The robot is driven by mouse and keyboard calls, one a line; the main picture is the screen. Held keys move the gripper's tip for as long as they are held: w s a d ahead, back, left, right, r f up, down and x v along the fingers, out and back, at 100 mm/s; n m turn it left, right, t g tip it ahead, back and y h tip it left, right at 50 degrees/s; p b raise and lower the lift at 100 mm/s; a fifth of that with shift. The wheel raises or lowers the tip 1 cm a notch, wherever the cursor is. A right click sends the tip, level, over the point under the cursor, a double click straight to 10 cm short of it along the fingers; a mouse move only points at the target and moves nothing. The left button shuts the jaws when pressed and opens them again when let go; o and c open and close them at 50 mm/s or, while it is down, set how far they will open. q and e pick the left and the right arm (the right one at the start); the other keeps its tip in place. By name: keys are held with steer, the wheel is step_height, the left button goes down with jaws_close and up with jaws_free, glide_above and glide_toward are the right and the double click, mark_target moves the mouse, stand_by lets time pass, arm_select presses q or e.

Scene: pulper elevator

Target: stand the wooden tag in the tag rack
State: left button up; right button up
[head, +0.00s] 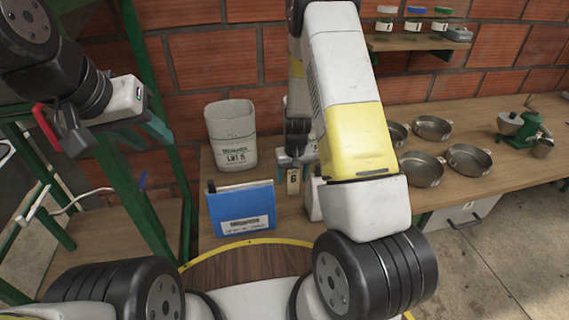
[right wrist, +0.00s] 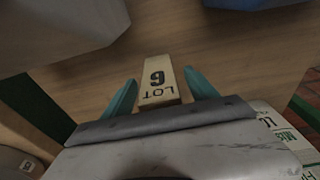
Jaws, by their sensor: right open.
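The wooden tag (head: 293,181) is a small pale piece marked 6, on or just above the bench right of the blue folder. Whether the tag stands or lies is unclear. My left gripper (head: 145,132) is at the left, away from the bench items; its jaw gap is unclear. I cannot make out the tag rack; my right arm hides part of the bench.
The blue folder (head: 242,208) stands left of the tag, with a grey LOT 5 bin (head: 231,135) behind it. A pale block (head: 314,199) is close to the tag's right. Several metal pans (head: 424,170) and a green grinder (head: 524,130) are further right. A green frame (head: 139,190) rises at left.

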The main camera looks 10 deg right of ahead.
jaws_close()
steer(key=shift+r, duration=0.1)
